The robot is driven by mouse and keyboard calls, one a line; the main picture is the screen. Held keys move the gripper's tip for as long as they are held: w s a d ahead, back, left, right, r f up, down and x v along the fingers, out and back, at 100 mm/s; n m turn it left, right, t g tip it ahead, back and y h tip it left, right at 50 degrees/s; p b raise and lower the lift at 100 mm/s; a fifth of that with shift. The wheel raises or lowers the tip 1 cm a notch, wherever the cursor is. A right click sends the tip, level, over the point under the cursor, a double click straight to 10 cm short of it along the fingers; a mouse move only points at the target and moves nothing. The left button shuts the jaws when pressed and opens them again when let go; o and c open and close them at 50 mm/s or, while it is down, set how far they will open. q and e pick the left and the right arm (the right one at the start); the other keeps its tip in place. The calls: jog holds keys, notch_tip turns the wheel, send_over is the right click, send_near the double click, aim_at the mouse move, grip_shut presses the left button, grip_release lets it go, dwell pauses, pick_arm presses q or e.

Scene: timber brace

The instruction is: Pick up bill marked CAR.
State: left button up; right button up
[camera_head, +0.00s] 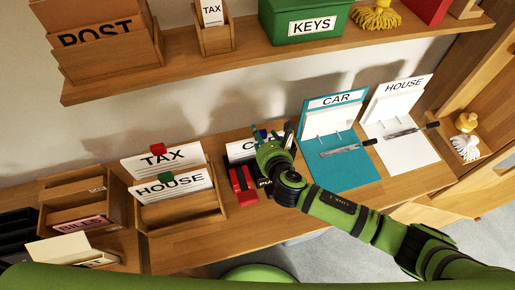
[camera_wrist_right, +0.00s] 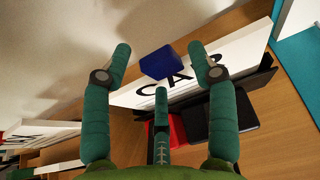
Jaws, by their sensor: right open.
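A white card lettered CA, its last letter partly covered (camera_wrist_right: 237,58), stands upright in a dark holder on the desk, with a blue block-like clip (camera_wrist_right: 165,62) at its top edge. In the head view the card (camera_head: 236,149) is mostly hidden behind my right gripper (camera_head: 264,138). My right gripper's fingers are spread open and empty. In the wrist view the two outer fingertips (camera_wrist_right: 159,56) lie either side of the blue clip, and the third finger shows below; I cannot tell if any touch. My left gripper is not in view.
A teal board marked CAR (camera_head: 345,172) and a white HOUSE board (camera_head: 402,142) stand to the right. A wooden rack (camera_head: 190,212) holds TAX and HOUSE cards at left. Red (camera_head: 241,186) and black items lie before the card. A shelf (camera_head: 180,72) runs above.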

jog(key=shift+r+p, duration=2.05)
jog(key=shift+r, duration=0.05)
notch_tip(320, 180, up, 2)
jog(key=shift+r+p, duration=0.1)
jog(key=shift+p, duration=0.4)
